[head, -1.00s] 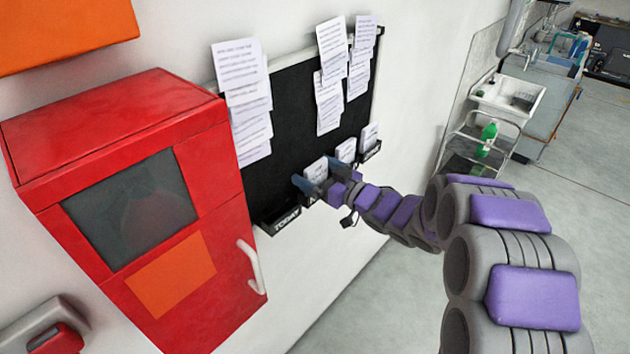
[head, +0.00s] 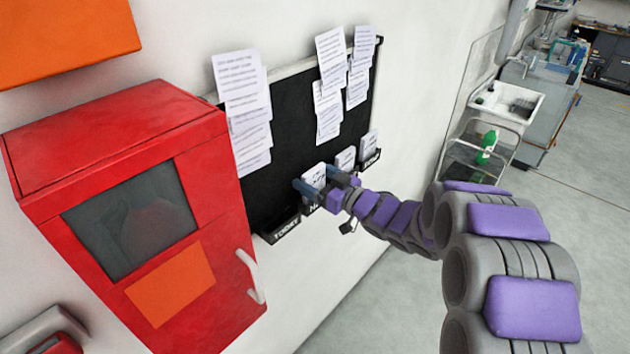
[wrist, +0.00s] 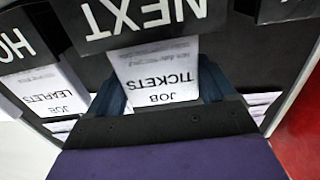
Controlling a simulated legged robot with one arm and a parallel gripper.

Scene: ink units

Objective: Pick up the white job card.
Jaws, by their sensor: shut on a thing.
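The white job card (wrist: 157,75), printed JOB TICKETS, shows upside down in the wrist view, at the pocket marked NEXT (wrist: 125,18). My gripper (wrist: 160,92) has one dark blue finger on each side of the card and is shut on it. In the head view, the card (head: 314,174) stands at the middle pocket of the black wall board (head: 290,110), between the fingers of my gripper (head: 325,183).
Another card stack, marked LEAFLETS (wrist: 45,92), stands beside it in the wrist view. The TODAY pocket (head: 283,231) is left of my gripper. Paper sheets (head: 243,85) hang above. A red cabinet (head: 215,160) juts out at left.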

